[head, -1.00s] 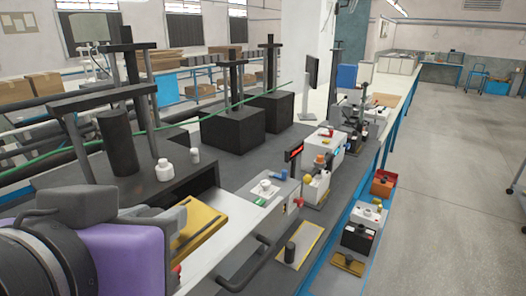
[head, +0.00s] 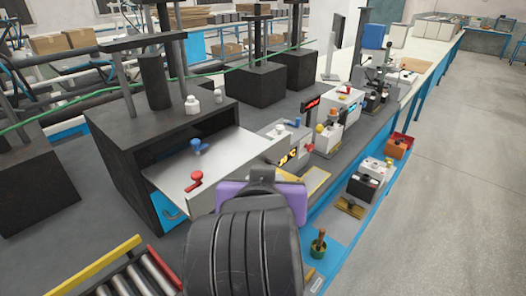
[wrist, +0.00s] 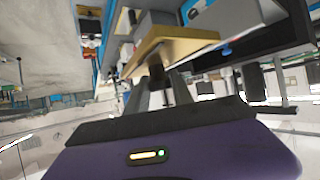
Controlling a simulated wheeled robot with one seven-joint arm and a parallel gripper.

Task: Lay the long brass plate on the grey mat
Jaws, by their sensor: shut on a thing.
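The long brass plate (wrist: 178,45) shows in the wrist view, beyond my gripper's fingers. My gripper (wrist: 158,88) is shut on it, by what looks like a dark knob on its near side. In the head view my purple gripper body (head: 290,190) is in front of the bench, and my dark wrist hides its fingers and most of what it holds. A yellow-edged strip (head: 316,182) shows just right of it; I cannot tell whether this is the held plate or a yellow-rimmed panel on the bench. I cannot make out the grey mat with certainty.
A white panel (head: 230,160) with blue and red handles juts from a dark housing left of my gripper. Instrument boxes (head: 328,137) stand behind. Rollers (head: 150,272) lie front left.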

